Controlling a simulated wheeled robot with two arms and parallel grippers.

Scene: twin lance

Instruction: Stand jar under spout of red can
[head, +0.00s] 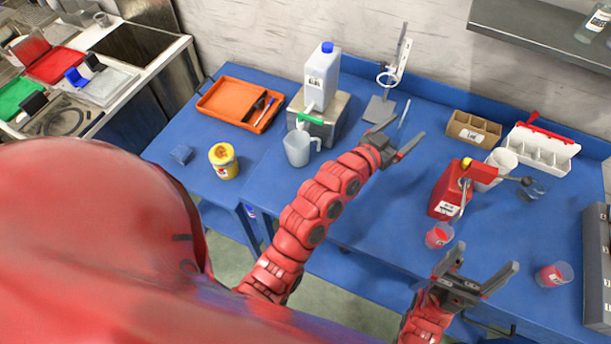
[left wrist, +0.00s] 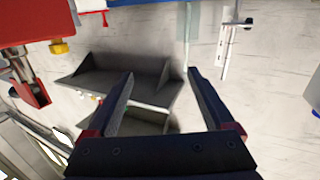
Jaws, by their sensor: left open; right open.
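The red can (head: 445,190) stands on the blue table at the right, with a white label and a yellow fitting on top. Small clear jars with red contents stand in front of the can (head: 439,236) and farther right (head: 553,275); which is the task's jar is unclear. My left gripper (head: 403,136) is open and empty, above the table left of the can. My right gripper (head: 484,262) is open and empty between the two red-filled jars.
A white cup (head: 502,161), cardboard box (head: 473,131) and white divided tray (head: 541,151) stand behind the can. At left are a jug (head: 298,148), a white canister (head: 321,78), an orange tray (head: 225,99) and a yellow tub (head: 223,161). The table's middle is clear.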

